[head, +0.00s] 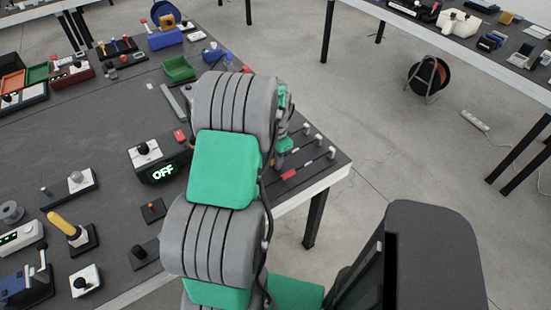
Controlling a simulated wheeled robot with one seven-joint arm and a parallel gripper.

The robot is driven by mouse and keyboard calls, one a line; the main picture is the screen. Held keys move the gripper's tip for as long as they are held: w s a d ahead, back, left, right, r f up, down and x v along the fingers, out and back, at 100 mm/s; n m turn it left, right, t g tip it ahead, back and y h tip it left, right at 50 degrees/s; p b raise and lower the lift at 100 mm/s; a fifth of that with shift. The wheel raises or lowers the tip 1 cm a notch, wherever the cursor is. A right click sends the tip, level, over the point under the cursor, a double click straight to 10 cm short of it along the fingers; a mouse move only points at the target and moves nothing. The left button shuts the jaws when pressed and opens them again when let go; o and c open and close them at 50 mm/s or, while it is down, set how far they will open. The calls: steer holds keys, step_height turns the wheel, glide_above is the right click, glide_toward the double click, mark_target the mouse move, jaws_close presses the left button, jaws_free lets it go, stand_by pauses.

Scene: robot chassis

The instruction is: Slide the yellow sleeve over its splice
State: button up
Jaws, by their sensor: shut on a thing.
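Thin wires run to pale end posts (320,139) at the right corner of the table. A red piece (289,174) lies along the nearest wire. My gripper (283,149) is at these wires, on their left side, partly hidden behind my own grey and green arm. Its jaws are shut, but the fingertips and the yellow sleeve in them are too covered and small to make out. I cannot tell where the sleeve sits relative to its splice.
The dark table (110,115) holds a box reading OFF (160,170), a yellow-handled lever (62,223), a green bin (179,69) and a blue box (164,39). Open floor lies right of the table. A cable reel (428,78) stands beyond.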

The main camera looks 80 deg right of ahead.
mark_target(295, 157)
steer(key=shift+s+d+b, duration=0.35)
steer(key=shift+s+d, duration=0.95)
steer(key=shift+d, duration=0.2)
steer(key=shift+s+d+b, duration=0.3)
steer(key=shift+s+d, duration=1)
steer(key=shift+d, duration=0.15)
steer(key=o, duration=0.6)
step_height(295, 157, up, 7)
steer(key=p, duration=0.4)
